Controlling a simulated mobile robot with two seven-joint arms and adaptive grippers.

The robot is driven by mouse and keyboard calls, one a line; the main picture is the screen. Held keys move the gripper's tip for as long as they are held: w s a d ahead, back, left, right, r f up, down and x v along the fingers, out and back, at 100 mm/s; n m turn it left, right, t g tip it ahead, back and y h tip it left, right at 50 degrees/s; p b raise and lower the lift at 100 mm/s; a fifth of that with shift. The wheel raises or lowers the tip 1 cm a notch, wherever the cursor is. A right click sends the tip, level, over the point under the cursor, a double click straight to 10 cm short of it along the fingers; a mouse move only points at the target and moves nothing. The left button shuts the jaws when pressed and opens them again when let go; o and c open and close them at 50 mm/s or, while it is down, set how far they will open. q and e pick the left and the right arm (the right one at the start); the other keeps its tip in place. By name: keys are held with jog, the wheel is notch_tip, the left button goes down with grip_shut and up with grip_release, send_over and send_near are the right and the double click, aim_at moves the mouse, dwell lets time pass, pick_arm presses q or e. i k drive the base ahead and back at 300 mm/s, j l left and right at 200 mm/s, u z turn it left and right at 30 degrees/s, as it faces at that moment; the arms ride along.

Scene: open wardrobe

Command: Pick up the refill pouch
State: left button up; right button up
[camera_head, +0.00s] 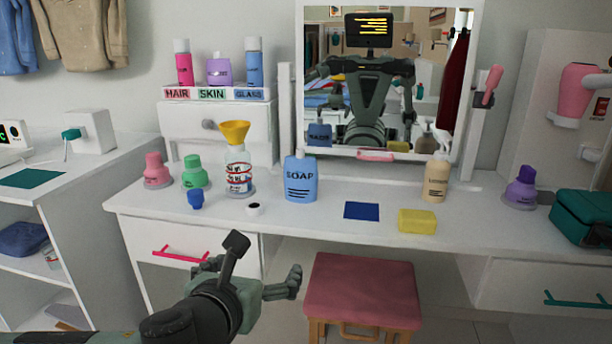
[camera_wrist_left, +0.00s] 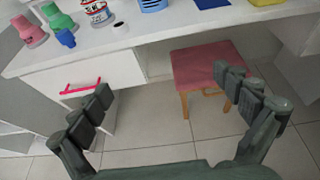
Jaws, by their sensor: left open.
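The refill pouch (camera_head: 300,180) is blue, labelled SOAP, with a small white cap. It stands upright on the white vanity top, in front of the mirror's left side. Only its lower part shows at the top edge of the left wrist view (camera_wrist_left: 152,5). My left gripper (camera_head: 266,262) is open and empty, with its fingers spread. It is in front of the vanity's front edge, apart from the pouch. In the left wrist view the space between its fingers (camera_wrist_left: 162,85) is empty. My right gripper is not in view.
A pink stool (camera_head: 362,290) stands below.

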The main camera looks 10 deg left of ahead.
aim_at(300, 171)
jog(key=i, duration=1)
